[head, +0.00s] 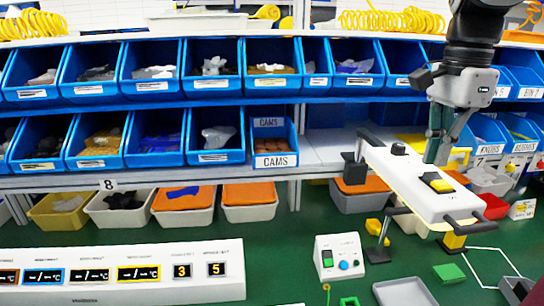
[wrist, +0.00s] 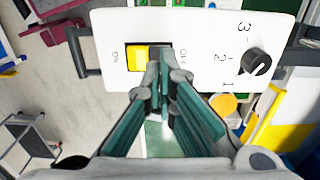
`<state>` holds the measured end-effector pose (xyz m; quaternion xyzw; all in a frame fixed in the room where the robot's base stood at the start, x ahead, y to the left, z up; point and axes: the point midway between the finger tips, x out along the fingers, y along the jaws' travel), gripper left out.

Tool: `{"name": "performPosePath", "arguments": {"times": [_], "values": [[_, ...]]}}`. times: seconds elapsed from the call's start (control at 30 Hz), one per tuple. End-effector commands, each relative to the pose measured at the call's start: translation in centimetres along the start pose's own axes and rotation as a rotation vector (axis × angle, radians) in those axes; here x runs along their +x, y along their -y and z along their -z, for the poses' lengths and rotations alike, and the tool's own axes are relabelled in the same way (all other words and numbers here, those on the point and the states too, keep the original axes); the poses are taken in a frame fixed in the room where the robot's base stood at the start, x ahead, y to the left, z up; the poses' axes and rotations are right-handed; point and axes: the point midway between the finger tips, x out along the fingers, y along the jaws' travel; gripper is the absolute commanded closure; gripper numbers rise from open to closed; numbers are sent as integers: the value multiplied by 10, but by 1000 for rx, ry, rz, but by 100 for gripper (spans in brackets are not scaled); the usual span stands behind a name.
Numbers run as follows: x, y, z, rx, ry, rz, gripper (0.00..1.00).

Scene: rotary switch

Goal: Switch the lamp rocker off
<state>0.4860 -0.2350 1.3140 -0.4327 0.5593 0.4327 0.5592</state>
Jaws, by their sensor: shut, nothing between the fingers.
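A white panel (head: 415,185) with dark handles at its ends is at the right in the head view; it also fills the top of the wrist view (wrist: 210,40). It carries the yellow lamp rocker (wrist: 139,56) in a dark frame, marked ON at its left and OFF at its right. The rocker also shows in the head view (head: 438,183). A black rotary knob (wrist: 257,62) with marks 1, 2, 3 is to the right. My gripper (wrist: 160,62) is shut and empty, its fingertips over the rocker's OFF-side end, partly hiding it. I cannot tell whether they touch it, or how it is tilted.
Behind the panel are shelves of blue bins (head: 213,142) and a lower row of tubs. A white display box (head: 120,275) is at front left, and a small white button box (head: 339,257) on the green surface. A grey tray (head: 405,292) is at the front.

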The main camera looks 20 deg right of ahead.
Motion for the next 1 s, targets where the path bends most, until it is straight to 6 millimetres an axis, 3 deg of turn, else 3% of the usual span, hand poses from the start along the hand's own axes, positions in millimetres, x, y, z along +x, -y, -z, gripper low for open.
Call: {"name": "performPosePath", "arguments": {"times": [1.0], "values": [[6, 0, 0, 0, 0, 0, 100]]}}
